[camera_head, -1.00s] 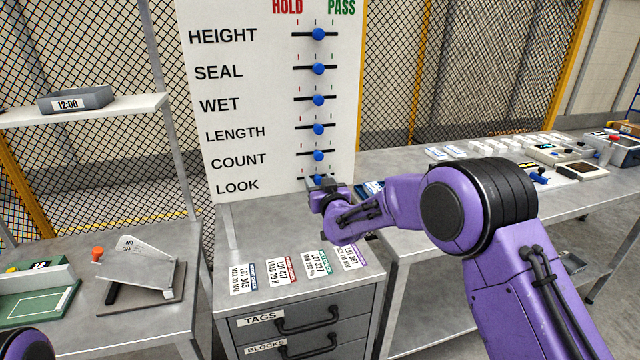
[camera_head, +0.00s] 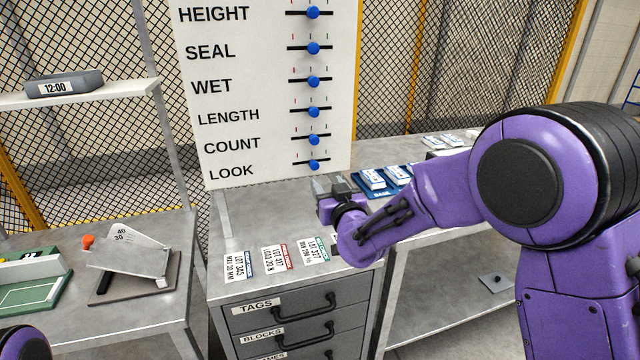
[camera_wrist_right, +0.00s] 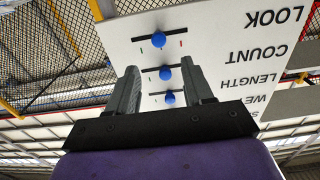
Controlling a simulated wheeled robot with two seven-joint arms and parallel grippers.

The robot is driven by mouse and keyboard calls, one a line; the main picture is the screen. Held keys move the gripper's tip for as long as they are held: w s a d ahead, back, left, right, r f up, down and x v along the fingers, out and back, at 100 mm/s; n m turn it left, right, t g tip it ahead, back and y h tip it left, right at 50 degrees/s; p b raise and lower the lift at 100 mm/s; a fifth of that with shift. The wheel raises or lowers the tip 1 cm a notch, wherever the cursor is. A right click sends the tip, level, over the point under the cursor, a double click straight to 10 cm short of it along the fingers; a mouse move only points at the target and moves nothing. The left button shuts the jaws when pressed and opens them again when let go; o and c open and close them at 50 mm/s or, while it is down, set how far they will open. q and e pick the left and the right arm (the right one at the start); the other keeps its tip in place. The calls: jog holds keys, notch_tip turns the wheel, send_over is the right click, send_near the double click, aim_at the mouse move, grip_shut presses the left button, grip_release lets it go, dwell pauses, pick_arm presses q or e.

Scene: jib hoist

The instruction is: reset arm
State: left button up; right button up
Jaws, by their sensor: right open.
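My right arm is purple and comes in from the right in the head view. Its right gripper (camera_head: 328,186) is just below and in front of the board's lower right corner, above the drawer cabinet's top. In the right wrist view the two fingers of the right gripper (camera_wrist_right: 166,90) stand apart with nothing held between them. The white board (camera_head: 235,110) with blue sliders shows beyond them, upside down. The LOOK slider knob (camera_head: 314,165) sits near mid-track, apart from the fingers. My left gripper is not in view.
The drawer cabinet (camera_head: 300,308) carries several printed tags on top. A tilting gauge (camera_head: 130,258) stands on the left bench. A shelf with a clock (camera_head: 64,84) is above it. Blue trays with white packs (camera_head: 373,180) lie on the right bench, behind my arm.

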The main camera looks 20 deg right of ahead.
jog(key=s+d+f+m+g+h, duration=0.1)
jog(key=s+d+f+m+g, duration=0.15)
jog(key=s+f, duration=0.5)
jog(key=s+d+f+m+g, duration=0.1)
jog(key=s+f+m+g, duration=0.2)
jog(key=f, duration=0.8)
jog(key=s+d+f+m+g+h, duration=0.1)
jog(key=s+f+g, duration=0.1)
jog(key=s+f, duration=0.6)
jog(key=s+f+g, duration=0.2)
jog(key=s+f, duration=0.3)
jog(key=s, duration=0.3)
jog(key=s+d+f+g, duration=0.1)
jog(key=s+f+g, duration=0.2)
jog(key=s+f, duration=0.2)
jog(key=s+d+f+g, duration=0.1)
jog(key=s+f, duration=0.4)
jog(key=s, duration=0.6)
jog(key=shift+s+f+g, duration=0.25)
jog(key=shift+s+g, duration=0.1)
jog(key=shift+g, duration=0.3)
jog(key=shift+w, duration=0.1)
